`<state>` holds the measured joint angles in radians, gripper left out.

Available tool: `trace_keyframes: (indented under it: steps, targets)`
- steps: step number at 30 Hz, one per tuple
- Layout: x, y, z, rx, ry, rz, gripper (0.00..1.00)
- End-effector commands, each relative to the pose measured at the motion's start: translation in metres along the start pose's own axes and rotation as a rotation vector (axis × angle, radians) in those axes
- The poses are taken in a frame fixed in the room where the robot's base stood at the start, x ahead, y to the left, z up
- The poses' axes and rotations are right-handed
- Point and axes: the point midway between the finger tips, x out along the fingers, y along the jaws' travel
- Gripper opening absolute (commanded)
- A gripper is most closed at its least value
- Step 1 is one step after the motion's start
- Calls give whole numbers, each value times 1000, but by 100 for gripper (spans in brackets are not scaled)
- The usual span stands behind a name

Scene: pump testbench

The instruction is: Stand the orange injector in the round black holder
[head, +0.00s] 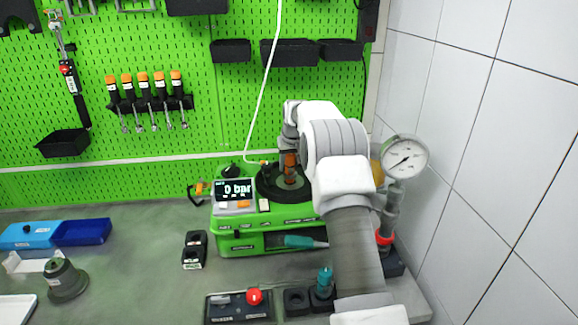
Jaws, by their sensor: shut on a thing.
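The orange injector (290,170) is upright at the middle right of the head view. My gripper (290,154) is shut on its upper part, coming from above. The round black holder (266,192) sits on top of the green test bench (255,222), and the injector is over its middle in the picture. I cannot tell whether the injector's lower end is inside the holder or just above it. My arm hides the holder's right side.
A display reading 0 bar (234,188) stands left of the holder. A pressure gauge (404,158) on a pipe stands right of my arm. A black control box with a red button (254,296) lies in front.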

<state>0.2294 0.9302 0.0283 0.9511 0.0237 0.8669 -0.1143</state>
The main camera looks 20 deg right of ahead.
Motion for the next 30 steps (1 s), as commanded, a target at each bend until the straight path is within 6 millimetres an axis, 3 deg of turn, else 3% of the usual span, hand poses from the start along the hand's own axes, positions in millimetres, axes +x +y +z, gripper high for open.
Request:
trace_keyframes:
  steps: [18,19,21,23,30]
  targets:
    - [16,0,6,0,2,0,0]
    - [15,0,7,0,0,0,47]
    - [15,0,6,0,0,0,59]
    - [15,0,7,0,0,0,70]
    - [15,0,6,0,0,0,71]
